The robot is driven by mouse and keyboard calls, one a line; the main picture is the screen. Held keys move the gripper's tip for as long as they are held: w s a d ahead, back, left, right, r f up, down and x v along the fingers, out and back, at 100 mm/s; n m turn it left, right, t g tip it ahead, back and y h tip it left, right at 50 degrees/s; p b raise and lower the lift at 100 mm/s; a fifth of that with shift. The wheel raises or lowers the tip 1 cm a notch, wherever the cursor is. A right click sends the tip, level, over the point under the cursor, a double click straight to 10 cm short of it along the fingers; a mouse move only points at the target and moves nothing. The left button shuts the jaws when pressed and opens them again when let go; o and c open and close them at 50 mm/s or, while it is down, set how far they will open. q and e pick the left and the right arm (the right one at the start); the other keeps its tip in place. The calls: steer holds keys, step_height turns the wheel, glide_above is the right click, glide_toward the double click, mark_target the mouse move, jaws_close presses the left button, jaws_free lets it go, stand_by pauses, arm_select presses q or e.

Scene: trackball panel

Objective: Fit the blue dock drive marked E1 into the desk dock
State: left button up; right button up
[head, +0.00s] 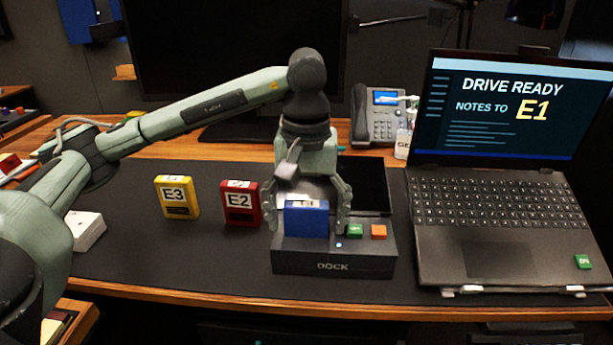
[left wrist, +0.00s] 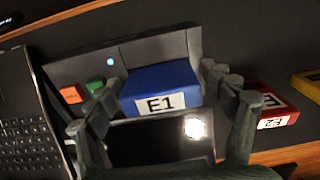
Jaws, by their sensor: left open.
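The blue drive (head: 306,221) stands upright at the left part of the dark desk dock (head: 300,257), its lower end apparently in the dock. In the left wrist view the blue drive (left wrist: 158,83) shows its white E1 label, and the dock (left wrist: 150,52) lies behind it. My left gripper (head: 308,226) is above the dock, fingers spread on either side of the drive. In the left wrist view small gaps show beside the drive, so the gripper is open around it. How deep the drive sits is hard to tell. My right gripper is out of view.
A red E2 drive (head: 240,204) and a yellow E3 drive (head: 177,198) stand left of the dock. The dock has a green button (head: 355,231), an orange button (head: 379,232) and a lit blue light. An open laptop (head: 495,225) reading "DRIVE READY, NOTES TO E1" stands right.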

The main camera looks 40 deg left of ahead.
arm_select(q)
steer(key=shift+r+p, duration=0.45)
steer(key=shift+r, duration=0.15)
step_height(320, 180, up, 6)
steer(key=shift+w+r, duration=0.1)
step_height(320, 180, up, 3)
steer(key=shift+f+p, duration=0.15)
steer(key=shift+p, duration=0.4)
steer(key=shift+r, duration=1.3)
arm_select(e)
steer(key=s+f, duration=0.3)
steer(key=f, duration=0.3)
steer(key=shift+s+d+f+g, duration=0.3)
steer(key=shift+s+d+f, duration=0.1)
